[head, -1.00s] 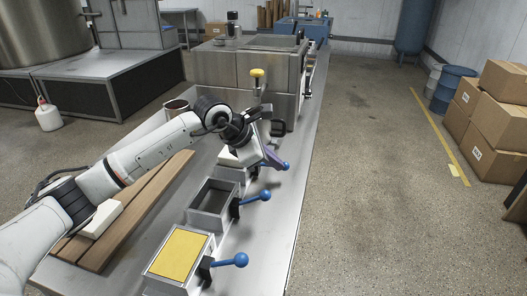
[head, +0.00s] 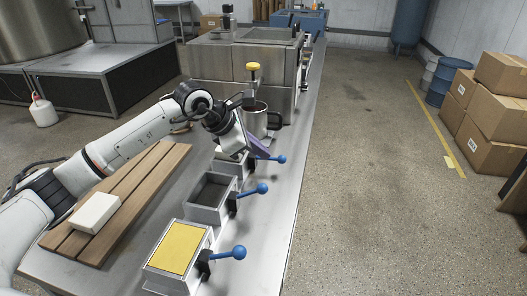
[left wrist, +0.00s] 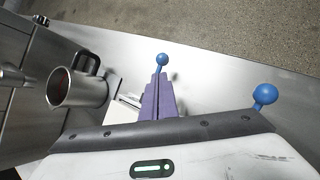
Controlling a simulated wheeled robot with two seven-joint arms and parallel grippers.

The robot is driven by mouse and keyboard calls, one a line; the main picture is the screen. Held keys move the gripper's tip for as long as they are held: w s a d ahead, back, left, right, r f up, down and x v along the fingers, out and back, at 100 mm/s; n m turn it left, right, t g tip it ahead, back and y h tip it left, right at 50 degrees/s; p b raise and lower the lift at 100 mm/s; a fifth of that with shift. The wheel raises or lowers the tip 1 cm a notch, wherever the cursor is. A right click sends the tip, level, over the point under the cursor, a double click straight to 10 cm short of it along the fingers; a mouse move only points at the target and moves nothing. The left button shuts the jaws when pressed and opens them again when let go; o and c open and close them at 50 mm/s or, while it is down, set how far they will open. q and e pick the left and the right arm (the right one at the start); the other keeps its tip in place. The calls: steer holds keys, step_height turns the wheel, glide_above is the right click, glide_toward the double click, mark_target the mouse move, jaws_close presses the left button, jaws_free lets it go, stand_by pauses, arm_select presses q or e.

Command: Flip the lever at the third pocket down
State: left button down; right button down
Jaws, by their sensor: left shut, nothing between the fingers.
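A row of metal pockets runs along the bench in the head view. The nearest pocket (head: 150,272) holds a yellow sheet (head: 177,249), the middle pocket (head: 211,213) is open and dark inside, and the far pocket (head: 241,172) is partly hidden by my left arm. Each has a blue-balled lever: near (head: 239,252), middle (head: 262,188) and far (head: 281,158). My left gripper (head: 262,150), with purple fingers, is shut and empty beside the far lever. In the left wrist view its fingers (left wrist: 158,98) point at a lever ball (left wrist: 161,60); contact cannot be told. Another lever ball (left wrist: 265,94) is at right.
A metal mug (head: 262,121) stands just beyond the gripper; it also shows in the left wrist view (left wrist: 80,90). A yellow-topped knob (head: 253,66) rises behind it by a steel tank (head: 225,62). A white block (head: 95,212) lies on wooden slats (head: 150,175).

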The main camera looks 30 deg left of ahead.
arm_select(q)
steer(key=b+v, duration=0.1)
steer(key=v, duration=1.1)
steer(key=shift+s+a, duration=0.2)
steer(key=shift+s, duration=0.05)
steer(key=shift+f, duration=0.15)
steer(key=shift+f, duration=0.1)
